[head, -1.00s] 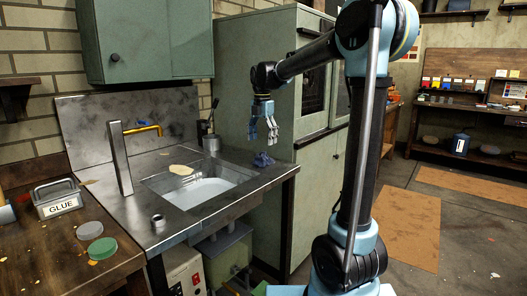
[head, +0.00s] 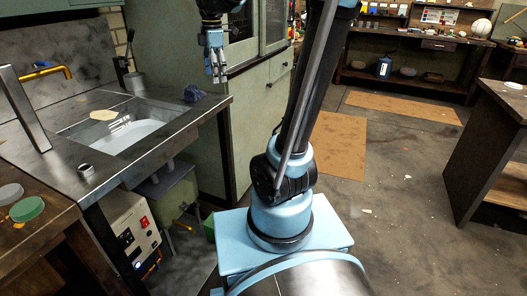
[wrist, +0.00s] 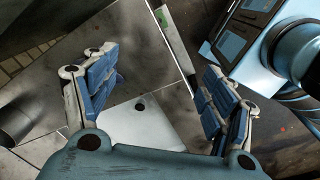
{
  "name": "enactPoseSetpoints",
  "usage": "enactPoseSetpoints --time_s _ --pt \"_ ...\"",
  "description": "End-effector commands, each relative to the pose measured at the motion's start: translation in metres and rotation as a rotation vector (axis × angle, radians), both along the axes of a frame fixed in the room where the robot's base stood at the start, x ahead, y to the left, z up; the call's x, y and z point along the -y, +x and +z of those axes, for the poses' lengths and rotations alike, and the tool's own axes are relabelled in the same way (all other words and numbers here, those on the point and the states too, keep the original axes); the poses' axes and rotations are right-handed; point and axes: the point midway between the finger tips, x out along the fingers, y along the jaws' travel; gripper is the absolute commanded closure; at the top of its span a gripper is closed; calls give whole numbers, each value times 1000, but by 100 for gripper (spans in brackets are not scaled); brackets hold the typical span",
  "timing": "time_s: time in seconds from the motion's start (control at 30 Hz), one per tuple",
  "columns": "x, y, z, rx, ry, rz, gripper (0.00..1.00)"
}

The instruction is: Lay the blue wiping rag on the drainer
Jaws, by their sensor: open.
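I cannot make out the rag in the wrist view.
A pale yellowish flat piece (head: 103,115) lies at the basin. A tall green cabinet (head: 262,95) stands close behind my gripper. Open floor (head: 400,210) lies to the right.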

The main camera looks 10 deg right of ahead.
Motion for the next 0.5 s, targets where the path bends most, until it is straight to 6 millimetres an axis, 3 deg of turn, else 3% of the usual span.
enactPoseSetpoints --time_s 0.2,0.5 --pt "44 -60 -37 25 32 -408 23" --pt "88 -137 -102 55 90 -968 23"
